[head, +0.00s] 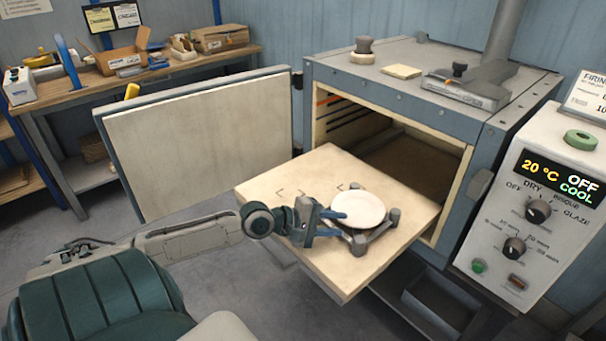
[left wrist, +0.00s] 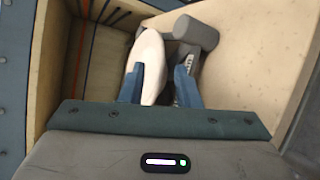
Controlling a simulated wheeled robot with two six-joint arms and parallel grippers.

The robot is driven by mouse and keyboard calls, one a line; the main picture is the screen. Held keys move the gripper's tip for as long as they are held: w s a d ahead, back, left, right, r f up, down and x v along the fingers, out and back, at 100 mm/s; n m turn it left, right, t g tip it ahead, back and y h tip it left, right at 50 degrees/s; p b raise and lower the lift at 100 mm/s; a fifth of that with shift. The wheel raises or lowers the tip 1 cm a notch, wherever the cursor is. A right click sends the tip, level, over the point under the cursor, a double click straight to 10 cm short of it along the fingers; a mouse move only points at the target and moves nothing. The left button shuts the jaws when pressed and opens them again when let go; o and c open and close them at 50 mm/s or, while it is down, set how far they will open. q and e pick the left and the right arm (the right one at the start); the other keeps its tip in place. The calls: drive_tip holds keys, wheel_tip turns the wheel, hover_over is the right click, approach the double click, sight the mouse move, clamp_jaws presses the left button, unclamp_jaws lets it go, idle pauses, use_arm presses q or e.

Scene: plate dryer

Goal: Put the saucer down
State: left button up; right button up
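The white saucer (head: 358,209) lies about level over the grey stand (head: 378,236) with short posts, on the pulled-out shelf of the dryer. My left gripper (head: 331,222) is at the saucer's left edge. In the left wrist view the saucer (left wrist: 152,68) shows nearly edge-on between the two blue fingers (left wrist: 160,88). It is close to the left finger, and a gap shows before the right finger, so the gripper looks open around the rim. Whether the saucer rests fully on the posts is hard to tell. My right gripper is not in view.
The pale shelf (head: 285,184) sticks out of the open dryer (head: 400,85). The dryer door (head: 205,145) stands open at left. A control panel (head: 535,210) reading 20 °C, OFF and COOL is at right. A workbench (head: 140,80) stands behind.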

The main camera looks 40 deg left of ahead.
use_arm(q)
drive_tip(key=v, duration=0.2)
drive_tip(key=shift+s+a+r+p, duration=0.1)
drive_tip(key=shift+s+a+p, duration=0.1)
drive_tip(key=shift+s+p, duration=0.15)
drive_tip(key=shift+p+v, duration=0.3)
drive_tip(key=shift+v, duration=0.65)
drive_tip(key=shift+p+v, duration=0.55)
drive_tip(key=shift+v, duration=0.35)
drive_tip(key=shift+s+a+r+p, duration=0.1)
drive_tip(key=shift+s+r+p, duration=0.05)
drive_tip(key=shift+s+p, duration=0.15)
drive_tip(key=p+v, duration=0.2)
drive_tip(key=shift+a+p, duration=0.15)
drive_tip(key=shift+p, duration=0.25)
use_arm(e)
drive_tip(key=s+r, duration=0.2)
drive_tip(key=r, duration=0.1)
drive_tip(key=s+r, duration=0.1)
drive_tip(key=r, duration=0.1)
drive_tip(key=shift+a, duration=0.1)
use_arm(q)
drive_tip(key=shift+s, duration=0.1)
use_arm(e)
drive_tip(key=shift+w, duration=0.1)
